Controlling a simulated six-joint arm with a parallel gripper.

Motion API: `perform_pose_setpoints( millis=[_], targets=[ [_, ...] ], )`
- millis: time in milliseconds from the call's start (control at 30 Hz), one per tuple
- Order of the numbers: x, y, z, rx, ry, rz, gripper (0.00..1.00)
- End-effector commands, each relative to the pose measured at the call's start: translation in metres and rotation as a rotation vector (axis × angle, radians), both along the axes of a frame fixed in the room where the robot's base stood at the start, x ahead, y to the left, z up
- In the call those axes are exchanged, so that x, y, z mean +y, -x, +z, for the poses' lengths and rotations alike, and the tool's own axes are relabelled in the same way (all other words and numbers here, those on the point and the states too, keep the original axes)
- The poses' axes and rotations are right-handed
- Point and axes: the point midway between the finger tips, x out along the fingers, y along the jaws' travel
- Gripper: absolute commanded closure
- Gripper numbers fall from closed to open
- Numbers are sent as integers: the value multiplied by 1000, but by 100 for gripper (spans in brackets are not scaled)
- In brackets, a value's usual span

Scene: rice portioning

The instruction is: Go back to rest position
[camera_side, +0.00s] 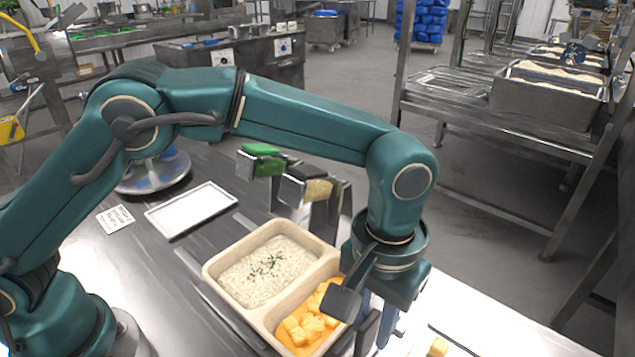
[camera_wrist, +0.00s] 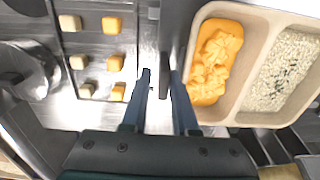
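My gripper (camera_wrist: 161,76) points down with its two blue fingers apart and nothing visible between them. In the side view my gripper (camera_side: 376,325) hangs beside the right side of a beige two-compartment food tray (camera_side: 213,272), and its tips are partly hidden. One compartment holds white rice (camera_side: 262,268) with dark green herbs. The other holds orange sauce with chunks (camera_side: 307,325), partly hidden by my wrist. In the wrist view the sauce (camera_wrist: 212,60) lies just right of the fingers, with the rice (camera_wrist: 284,75) farther right.
Several pale and orange cubes (camera_wrist: 116,62) lie in rows left of the fingers. An empty white tray (camera_side: 190,209), a label card (camera_side: 115,219) and a round scale (camera_side: 152,176) are on the steel table. Utensils with green and tan handles (camera_side: 262,150) stand behind the food tray.

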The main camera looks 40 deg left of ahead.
Motion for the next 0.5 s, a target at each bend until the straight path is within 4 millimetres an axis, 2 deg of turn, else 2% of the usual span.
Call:
perform_pose_setpoints(
  millis=[100,200,500],
  targets=[
    [-1,-1,15,-3,3,0,72],
    [-1,0,22,-2,2,0,72],
    [0,0,24,0,1,0,72]
  ],
)
